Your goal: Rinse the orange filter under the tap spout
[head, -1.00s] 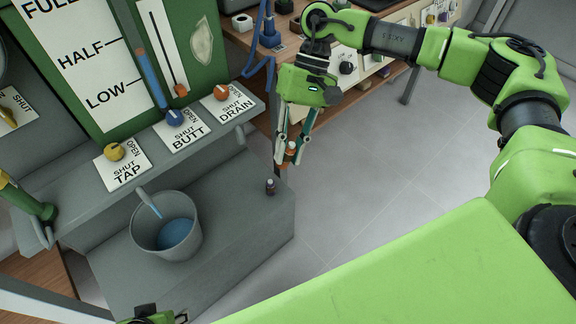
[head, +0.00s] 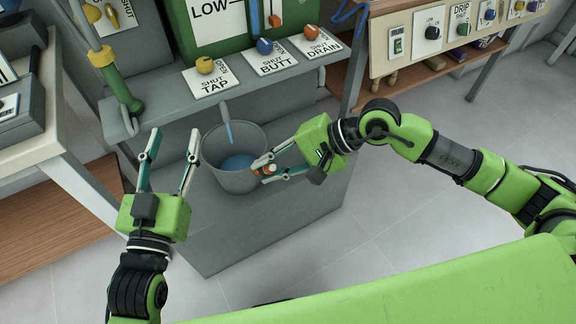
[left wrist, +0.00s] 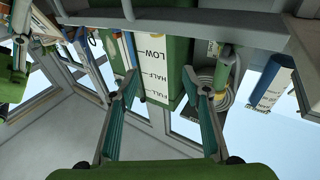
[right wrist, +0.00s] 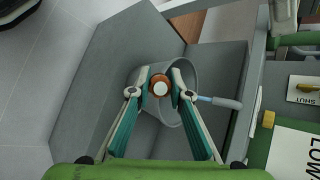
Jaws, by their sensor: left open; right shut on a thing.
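The orange filter (head: 264,170), with a white round end in the right wrist view (right wrist: 160,88), is pinched between the fingertips of my right gripper (head: 262,167). It appears over the right part of the grey bucket (head: 226,183), right of and apart from the tap spout (head: 223,106). A light-blue stream (head: 230,131) runs from the spout into the bucket, which holds blue water. My left gripper (head: 174,133) is open and empty, left of the bucket; the left wrist view shows nothing between its fingers.
The yellow TAP knob (head: 205,65), blue BUTT knob (head: 265,46) and orange DRAIN knob (head: 311,32) sit on the ledge above the bucket. A green and yellow pipe (head: 112,75) stands at the left. A grey step (head: 285,220) carries the bucket. Floor on the right is clear.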

